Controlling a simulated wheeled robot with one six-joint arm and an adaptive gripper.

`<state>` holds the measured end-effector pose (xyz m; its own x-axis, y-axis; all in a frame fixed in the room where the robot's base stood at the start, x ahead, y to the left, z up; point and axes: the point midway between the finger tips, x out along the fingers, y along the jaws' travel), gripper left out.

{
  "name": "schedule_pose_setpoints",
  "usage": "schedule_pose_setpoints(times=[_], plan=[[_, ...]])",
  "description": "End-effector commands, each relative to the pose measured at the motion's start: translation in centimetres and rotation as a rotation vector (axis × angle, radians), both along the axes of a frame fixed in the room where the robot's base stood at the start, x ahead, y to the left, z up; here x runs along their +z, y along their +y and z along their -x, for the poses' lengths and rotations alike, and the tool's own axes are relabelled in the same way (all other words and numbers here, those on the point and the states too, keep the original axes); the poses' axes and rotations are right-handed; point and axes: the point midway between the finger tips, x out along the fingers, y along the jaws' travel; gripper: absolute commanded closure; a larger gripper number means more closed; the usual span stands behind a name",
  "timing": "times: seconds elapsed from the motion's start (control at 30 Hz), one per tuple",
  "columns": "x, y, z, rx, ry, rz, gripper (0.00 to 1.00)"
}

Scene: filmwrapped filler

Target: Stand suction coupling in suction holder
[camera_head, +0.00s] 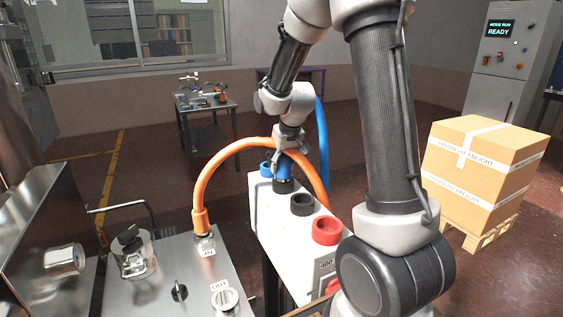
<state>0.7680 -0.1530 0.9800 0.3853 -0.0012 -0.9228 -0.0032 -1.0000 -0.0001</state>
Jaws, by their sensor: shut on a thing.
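My gripper (287,149) points down over the white box (263,212) with coloured round sockets on top. It is shut on a blue coupling (284,168), which looks upright. The coupling's dark lower end (283,186) is at the box top, in line with the row of sockets; I cannot tell whether it is seated in one or just above it. A blue hose (322,140) hangs behind my gripper and is partly hidden by it. Sockets in view are a blue ring (265,171), a black ring (302,204) and a red ring (327,231). No readable label marks the suction holder.
An orange hose (222,158) arcs from the IN port (204,240) on the steel bench (150,297) to behind the white box. The OUT port (224,298) is at the bench front. A carton (480,175) on a pallet stands right. A small table (205,104) is behind.

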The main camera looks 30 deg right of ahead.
Motion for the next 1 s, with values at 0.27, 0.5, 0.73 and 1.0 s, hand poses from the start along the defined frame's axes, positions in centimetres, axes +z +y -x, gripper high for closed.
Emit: schedule_pose_setpoints(times=[0.27, 0.5, 0.73, 1.0], plan=[[-0.2, 0.0, 0.1, 0.000, 0.003, 0.000, 0.42], [-0.1, 0.0, 0.0, 0.000, 0.002, 0.000, 0.30], [0.3, 0.0, 0.2, 0.000, 0.001, 0.000, 0.30], [5.1, 0.0, 2.1, 0.000, -0.003, 0.000, 0.30]])
